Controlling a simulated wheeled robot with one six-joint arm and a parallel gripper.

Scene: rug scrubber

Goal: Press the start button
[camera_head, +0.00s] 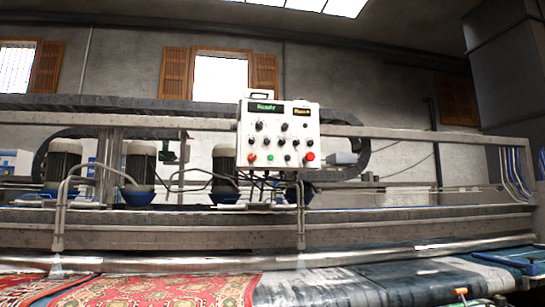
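A white control panel (244,113) is mounted on the frame of the rug machine, near the middle of the picture. A green display (263,107) at its top seems to read "Ready", and a smaller amber display (301,111) is to its right. Black knobs sit below the displays. The lowest row has a red button (251,157) at left, small green or dark buttons (287,158) in the middle and a large red button (310,157) at right. The labels are too small to read, so I cannot tell which is the start button. My gripper is not in view.
A long metal rail (180,237) runs across the front of the machine, below the panel. A red patterned rug (160,291) and dark blue-grey rugs (400,280) lie in front. Motors with grey housings (141,161) stand behind the rail. A dark blue-edged object (520,258) is at lower right.

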